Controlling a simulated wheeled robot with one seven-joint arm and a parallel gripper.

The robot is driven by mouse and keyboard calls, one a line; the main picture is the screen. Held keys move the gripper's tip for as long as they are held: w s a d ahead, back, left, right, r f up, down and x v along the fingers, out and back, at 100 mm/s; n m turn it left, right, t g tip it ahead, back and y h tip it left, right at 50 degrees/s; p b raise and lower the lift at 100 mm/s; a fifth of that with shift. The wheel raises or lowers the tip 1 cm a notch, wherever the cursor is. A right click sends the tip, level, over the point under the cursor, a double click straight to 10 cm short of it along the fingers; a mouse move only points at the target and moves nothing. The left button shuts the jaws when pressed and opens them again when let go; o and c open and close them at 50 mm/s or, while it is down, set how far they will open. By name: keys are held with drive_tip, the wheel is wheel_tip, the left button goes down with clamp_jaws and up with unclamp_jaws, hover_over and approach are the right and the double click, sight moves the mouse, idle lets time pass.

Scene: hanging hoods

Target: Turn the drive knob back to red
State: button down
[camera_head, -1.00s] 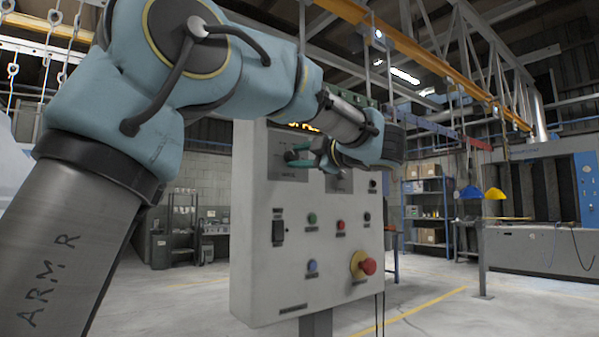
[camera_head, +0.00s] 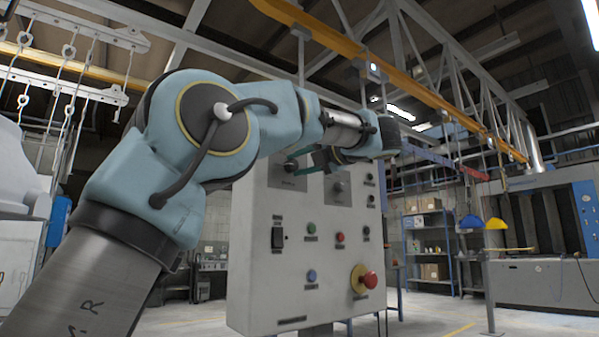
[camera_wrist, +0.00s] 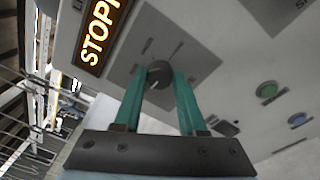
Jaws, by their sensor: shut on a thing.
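The grey control panel (camera_head: 262,255) stands in front of me on a post. In the wrist view, a round dark knob (camera_wrist: 158,73) sits on a darker square plate (camera_wrist: 190,50). My gripper (camera_wrist: 159,82) has its green fingers shut on this knob, one on each side. In the head view, my gripper (camera_head: 303,164) is at the upper part of the panel, and my arm hides much of the panel's top. I cannot make out any red mark by the knob.
A second knob (camera_head: 338,187) is to the right of my gripper. Below are a green button (camera_head: 311,228), a red button (camera_head: 340,237), a blue button (camera_head: 311,276) and a red emergency stop (camera_head: 369,281). Yellow and blue hoods (camera_head: 495,224) hang at the right.

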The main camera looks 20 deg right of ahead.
drive_tip(key=shift+n, duration=0.6)
drive_tip(key=shift+c, duration=2.4)
unclamp_jaws()
drive_tip(key=shift+s, duration=0.1)
drive_tip(key=v, duration=1)
drive_tip(key=shift+s+d, duration=0.15)
drive_tip(key=shift+s, duration=0.15)
